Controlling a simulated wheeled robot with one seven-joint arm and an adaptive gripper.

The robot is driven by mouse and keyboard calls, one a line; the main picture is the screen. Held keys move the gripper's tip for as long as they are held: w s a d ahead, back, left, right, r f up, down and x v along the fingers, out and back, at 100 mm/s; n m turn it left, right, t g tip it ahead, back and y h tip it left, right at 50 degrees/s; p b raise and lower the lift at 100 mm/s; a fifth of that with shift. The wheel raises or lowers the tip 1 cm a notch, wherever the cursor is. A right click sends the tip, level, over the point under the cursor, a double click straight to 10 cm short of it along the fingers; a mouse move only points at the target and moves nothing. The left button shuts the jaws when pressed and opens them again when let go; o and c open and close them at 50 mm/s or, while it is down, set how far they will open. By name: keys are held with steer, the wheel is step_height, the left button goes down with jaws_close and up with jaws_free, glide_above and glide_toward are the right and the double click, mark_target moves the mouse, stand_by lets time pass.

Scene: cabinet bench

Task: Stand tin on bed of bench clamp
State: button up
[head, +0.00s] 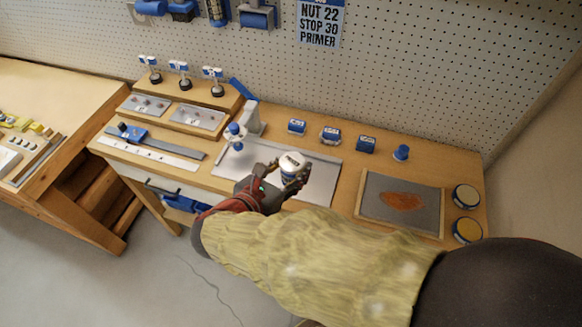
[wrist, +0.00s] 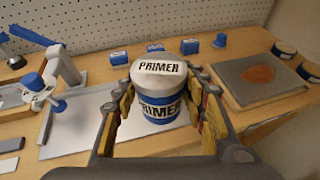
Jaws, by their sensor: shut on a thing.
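The tin (wrist: 159,103) is a blue and white can with a pale lid; both lid and side read PRIMER. It also shows in the head view (head: 291,165). My gripper (head: 281,177) is shut on it, with a finger on each side in the wrist view (wrist: 160,105). The tin is upright over the front of the clamp's grey bed (head: 235,184). Its base is partly hidden, and I cannot tell whether it touches the bed. The bench clamp (head: 253,118) has a grey post at the back and a blue-knobbed screw (head: 235,131) left of the tin.
Several small blue-and-white boxes and tins (head: 330,135) stand behind the bed. A grey tray with a rusty patch (head: 403,202) and two round tins (head: 467,212) are at right. A ruler strip (head: 150,153) and stepped wooden stand (head: 190,103) are at left.

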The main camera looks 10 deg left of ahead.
mark_target(294, 160)
steer(key=w+f+b, duration=0.1)
steer(key=w+f, duration=0.1)
steer(key=w, duration=0.1)
steer(key=w+a+f+b, duration=0.1)
steer(key=w+f, duration=0.1)
steer(key=w+f+b, duration=0.1)
steer(key=w+f, duration=0.2)
steer(key=shift+w+a+f, duration=0.1)
steer(key=shift+w+a, duration=0.05)
steer(key=shift+w, duration=0.15)
steer(key=shift+w+f+b, duration=0.15)
steer(key=shift+f+b, duration=0.35)
steer(key=shift+f, duration=0.4)
steer(key=shift+w+f+b, duration=0.15)
steer(key=shift+f+b, duration=0.35)
steer(key=shift+f, duration=0.4)
steer(key=shift+f, duration=0.15)
steer(key=o, duration=1.3)
steer(key=shift+c, duration=0.2)
steer(key=shift+o, duration=0.6)
